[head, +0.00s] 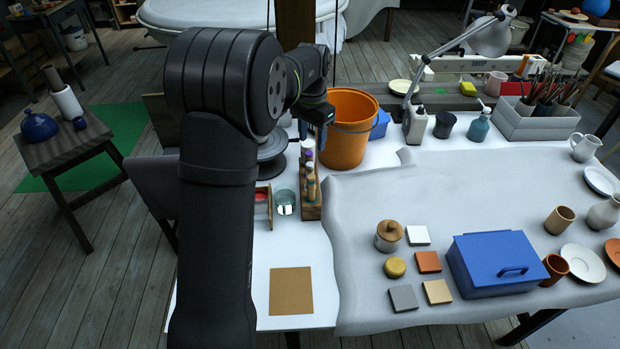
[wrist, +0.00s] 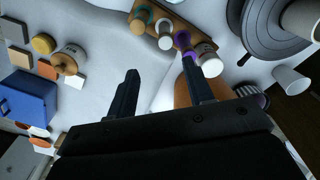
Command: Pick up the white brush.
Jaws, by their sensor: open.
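I cannot make out a white brush for certain in either view. Several brushes and tools (head: 547,88) stand upright in a grey caddy (head: 540,127) at the back right of the table. They are too small and crowded to tell a white one. My gripper (wrist: 160,68) is open and empty in the wrist view, its two dark fingers apart above the table. In the head view my gripper (head: 320,128) is beside the orange bucket, partly hidden by my own arm, and well to the left of the caddy.
An orange bucket (head: 350,134) stands close to my gripper. A wooden rack with small bottles (head: 310,206) and a glass jar (head: 285,202) stand in front of it.

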